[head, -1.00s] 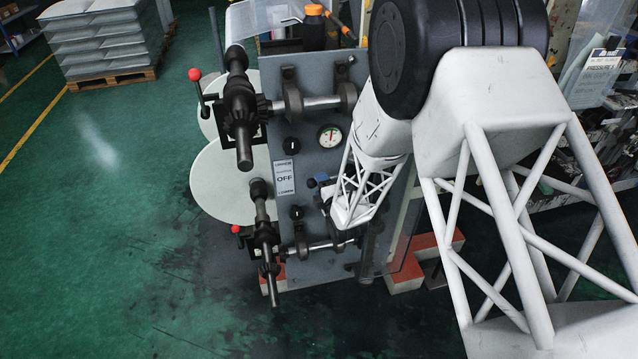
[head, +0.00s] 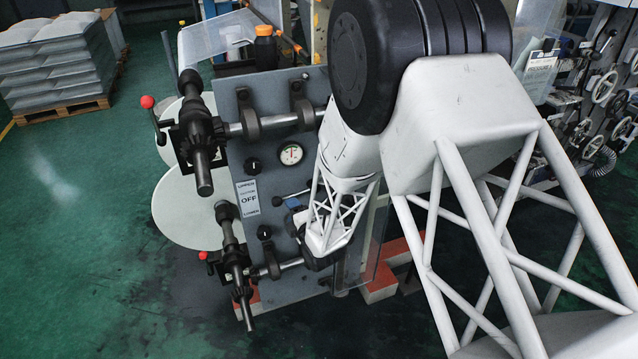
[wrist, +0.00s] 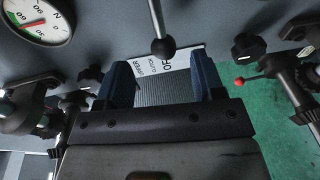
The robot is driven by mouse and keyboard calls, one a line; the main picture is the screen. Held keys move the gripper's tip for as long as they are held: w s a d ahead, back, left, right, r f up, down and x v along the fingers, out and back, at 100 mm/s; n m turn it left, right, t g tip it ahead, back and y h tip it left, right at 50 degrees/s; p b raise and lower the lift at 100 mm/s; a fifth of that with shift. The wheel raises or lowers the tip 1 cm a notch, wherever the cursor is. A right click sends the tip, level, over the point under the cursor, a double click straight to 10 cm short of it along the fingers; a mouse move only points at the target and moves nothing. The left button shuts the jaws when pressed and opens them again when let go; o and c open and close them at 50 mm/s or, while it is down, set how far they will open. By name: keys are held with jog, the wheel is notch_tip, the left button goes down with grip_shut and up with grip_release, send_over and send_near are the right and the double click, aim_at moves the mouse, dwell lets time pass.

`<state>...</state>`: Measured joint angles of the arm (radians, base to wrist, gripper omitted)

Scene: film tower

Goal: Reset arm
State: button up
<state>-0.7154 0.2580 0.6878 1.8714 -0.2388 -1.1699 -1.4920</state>
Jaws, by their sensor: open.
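My gripper (wrist: 162,82) has two blue fingers set wide apart, with nothing between them. In the head view only a small blue part of it (head: 293,204) shows beside my forearm, in front of the grey control panel (head: 243,110). In the wrist view a lever with a black ball end (wrist: 163,46) hangs just ahead of the fingers, apart from them. The white label (wrist: 150,66) with OFF on it is partly hidden behind the fingers.
The panel carries a pressure gauge (head: 290,153), black knobs (head: 253,165) and shafts with red-tipped handles (head: 147,102). White discs (head: 187,208) stand behind. A loaded pallet (head: 62,109) is far left. The green floor at left is clear. Valve wheels (head: 605,88) stand at right.

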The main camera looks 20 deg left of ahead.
jog(key=s+d+r+m+g+h, duration=0.1)
jog(key=d+r+m+h, duration=0.35)
jog(key=d+r, duration=0.55)
jog(key=s+d+r+m+h, duration=0.1)
jog(key=d+r+m+h, duration=0.3)
jog(key=d, duration=1)
jog(key=s+d+r+m+g+h, duration=0.1)
jog(key=d+r+m+h, duration=0.1)
jog(key=d+r+m, duration=0.65)
jog(key=s+d+r+m+g+h, duration=0.1)
jog(key=s+d+r+m, duration=0.2)
jog(key=s+d, duration=0.5)
jog(key=s+d+r+m+g+h, duration=0.1)
jog(key=s+d+r+m+g, duration=0.1)
jog(key=s+d+m, duration=0.3)
jog(key=s+d+r+m+g+h, duration=0.1)
jog(key=s+d+r+m+g, duration=0.1)
jog(key=s+d, duration=0.8)
jog(key=shift+s+d+r+m, duration=0.35)
jog(key=shift+s+r+m, duration=0.55)
jog(key=shift+s+r, duration=0.45)
jog(key=shift+h, duration=0.25)
